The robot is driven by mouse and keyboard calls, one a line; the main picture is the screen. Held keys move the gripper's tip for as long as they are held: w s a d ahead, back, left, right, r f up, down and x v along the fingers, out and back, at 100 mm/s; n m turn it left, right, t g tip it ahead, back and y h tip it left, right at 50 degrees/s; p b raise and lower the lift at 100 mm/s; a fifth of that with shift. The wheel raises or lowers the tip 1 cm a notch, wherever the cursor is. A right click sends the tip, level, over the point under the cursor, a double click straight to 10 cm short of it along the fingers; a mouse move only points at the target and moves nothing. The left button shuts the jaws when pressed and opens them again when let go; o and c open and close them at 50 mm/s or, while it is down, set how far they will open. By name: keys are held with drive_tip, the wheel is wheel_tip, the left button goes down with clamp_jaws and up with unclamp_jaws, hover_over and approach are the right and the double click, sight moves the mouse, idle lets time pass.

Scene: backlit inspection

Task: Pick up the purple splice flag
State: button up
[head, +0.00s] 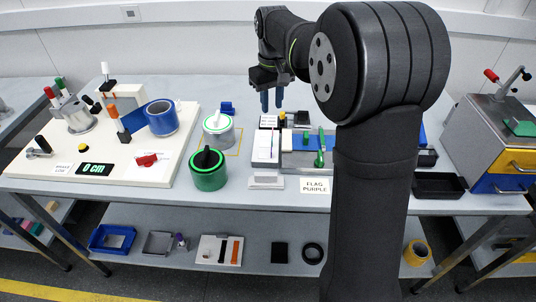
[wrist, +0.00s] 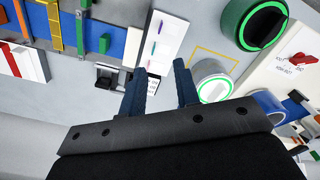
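A white card or tray (head: 264,151) stands on the bench, left of the grey fixture; thin coloured strips lie on it. In the wrist view the same white tray (wrist: 171,34) shows small strips, one of them purple-looking (wrist: 160,27); they are too small to tell for certain which is the splice flag. A sign (head: 315,186) at the bench front reads "FLAG PURPLE". My gripper (head: 271,101) is open and empty, with two blue fingers pointing down above the back of the bench. In the wrist view my gripper (wrist: 161,67) has its fingers apart, near the tray's end.
A blue tape roll (head: 162,117) is on the white board. A black tray (head: 438,186) lies right.

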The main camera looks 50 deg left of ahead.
drive_tip(key=m, duration=0.6)
approach(265, 153)
drive_tip(key=shift+w+d+f+m, duration=0.15)
drive_tip(key=shift+w+d+f, duration=0.2)
drive_tip(key=shift+d, duration=0.25)
drive_tip(key=shift+w+d+f+m, duration=0.2)
drive_tip(key=shift+w+d, duration=0.2)
drive_tip(key=shift+d, duration=0.2)
drive_tip(key=f, duration=0.4)
drive_tip(key=shift+s, duration=0.35)
drive_tip(key=shift+a+f, duration=0.1)
drive_tip(key=shift+f, duration=0.55)
clamp_jaws()
